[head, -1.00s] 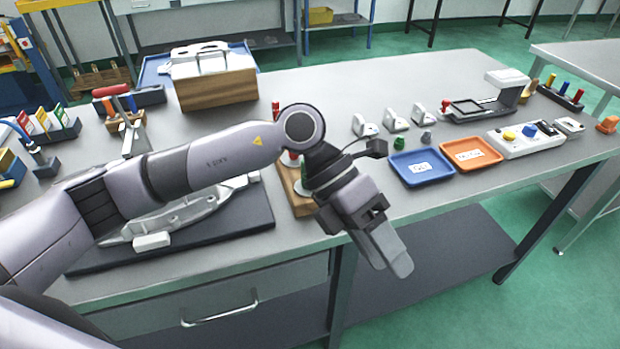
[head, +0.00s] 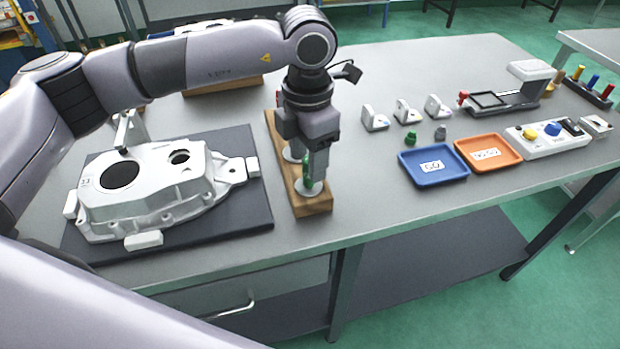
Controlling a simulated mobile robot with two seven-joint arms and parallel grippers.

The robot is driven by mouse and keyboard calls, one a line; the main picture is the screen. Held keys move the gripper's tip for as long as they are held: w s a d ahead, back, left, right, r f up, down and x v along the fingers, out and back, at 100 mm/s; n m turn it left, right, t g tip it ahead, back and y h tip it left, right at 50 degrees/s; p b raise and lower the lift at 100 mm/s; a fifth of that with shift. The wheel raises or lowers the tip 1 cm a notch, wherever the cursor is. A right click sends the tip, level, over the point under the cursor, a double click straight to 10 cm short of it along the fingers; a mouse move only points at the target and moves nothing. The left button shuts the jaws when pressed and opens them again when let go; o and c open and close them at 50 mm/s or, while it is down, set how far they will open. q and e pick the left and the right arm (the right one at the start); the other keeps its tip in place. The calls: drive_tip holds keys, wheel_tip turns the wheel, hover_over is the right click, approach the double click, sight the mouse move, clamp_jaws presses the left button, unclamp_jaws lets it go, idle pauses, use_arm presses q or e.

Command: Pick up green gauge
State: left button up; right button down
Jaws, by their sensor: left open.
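The green gauge (head: 312,188) stands at the near end of a wooden block (head: 318,206) on the bench; only its lower green part and pale round base show. My left gripper (head: 316,172) points straight down over it, with its fingers at the gauge and hiding most of it. The jaws are open, and I cannot tell whether they touch the gauge. A red piece (head: 278,98) shows at the block's far end, partly behind my arm. My right gripper is not in view.
A white casting (head: 150,190) lies on a dark mat (head: 238,215) at left. A blue tray (head: 433,178) and an orange tray (head: 488,166) lie to the right, with small parts behind them. Bare bench lies between the block and the blue tray.

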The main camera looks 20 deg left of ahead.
sight(304, 187)
use_arm(q)
drive_tip(key=f, duration=0.4)
drive_tip(key=shift+w+a+f+p, duration=0.1)
drive_tip(key=shift+w+f+p, duration=0.15)
drive_tip(key=shift+p, duration=0.15)
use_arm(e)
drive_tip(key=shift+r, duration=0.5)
use_arm(q)
drive_tip(key=shift+c, duration=0.3)
clamp_jaws()
drive_tip(key=shift+r, duration=0.1)
